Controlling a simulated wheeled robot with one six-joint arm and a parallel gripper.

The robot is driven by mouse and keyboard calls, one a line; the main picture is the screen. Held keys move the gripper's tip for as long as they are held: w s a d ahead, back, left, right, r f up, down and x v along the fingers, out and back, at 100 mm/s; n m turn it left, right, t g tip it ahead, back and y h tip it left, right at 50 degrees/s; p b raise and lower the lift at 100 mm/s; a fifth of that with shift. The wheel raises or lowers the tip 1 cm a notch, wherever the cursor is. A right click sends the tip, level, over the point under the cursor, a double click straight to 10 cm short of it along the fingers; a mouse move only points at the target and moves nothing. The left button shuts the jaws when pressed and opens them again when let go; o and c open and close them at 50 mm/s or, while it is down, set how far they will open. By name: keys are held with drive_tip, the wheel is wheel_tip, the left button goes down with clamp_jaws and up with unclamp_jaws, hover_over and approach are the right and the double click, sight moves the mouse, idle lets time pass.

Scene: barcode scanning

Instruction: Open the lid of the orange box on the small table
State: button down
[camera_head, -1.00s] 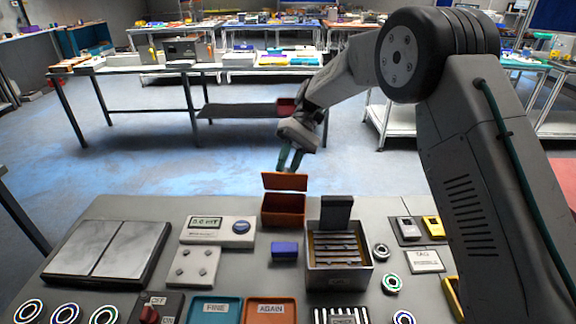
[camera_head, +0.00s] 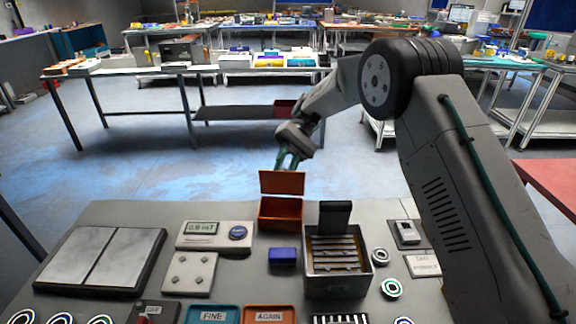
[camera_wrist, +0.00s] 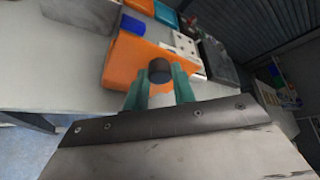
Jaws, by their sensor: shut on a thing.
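The orange box (camera_head: 281,214) stands at the back of the small table (camera_head: 130,213), left of a grey metal box. Its lid (camera_head: 282,182) stands raised, roughly upright, along the back edge, and the front of the box's inside shows. My gripper (camera_head: 287,160) is just behind and above the lid's top edge. In the wrist view my green fingers (camera_wrist: 160,86) are shut around a dark round knob (camera_wrist: 160,70) in front of the orange lid (camera_wrist: 127,65). The lid hides part of the fingertips in the head view.
A grey metal box (camera_head: 338,266) with slats and a raised dark lid stands right of the orange box. A small blue block (camera_head: 282,256) lies in front. Floor is clear behind the table.

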sight(283, 180)
drive_tip(key=c, duration=1.1)
unclamp_jaws()
drive_tip(key=shift+f, duration=0.1)
drive_tip(key=shift+c, duration=0.9)
drive_tip(key=shift+m+y, duration=0.4)
drive_tip(key=shift+y, duration=0.3)
drive_tip(key=d, duration=0.1)
drive_tip(key=d+r, duration=0.2)
drive_tip(key=d, duration=0.1)
drive_tip(key=shift+w, duration=0.3)
drive_tip(key=s+d+m+t+y, duration=0.4)
drive_tip(key=m+t+y, duration=0.4)
drive_tip(key=m+y, duration=0.45)
drive_tip(key=a+m+t, duration=0.2)
drive_tip(key=m, duration=0.1)
drive_tip(key=a+f+m+t, duration=0.1)
drive_tip(key=a+m+t, duration=0.1)
drive_tip(key=a+m, duration=0.1)
drive_tip(key=w+a+f+m+t, duration=0.1)
drive_tip(key=a+m, duration=0.2)
drive_tip(key=m, duration=0.1)
drive_tip(key=shift+t+h, duration=0.35)
drive_tip(key=shift+t, duration=0.05)
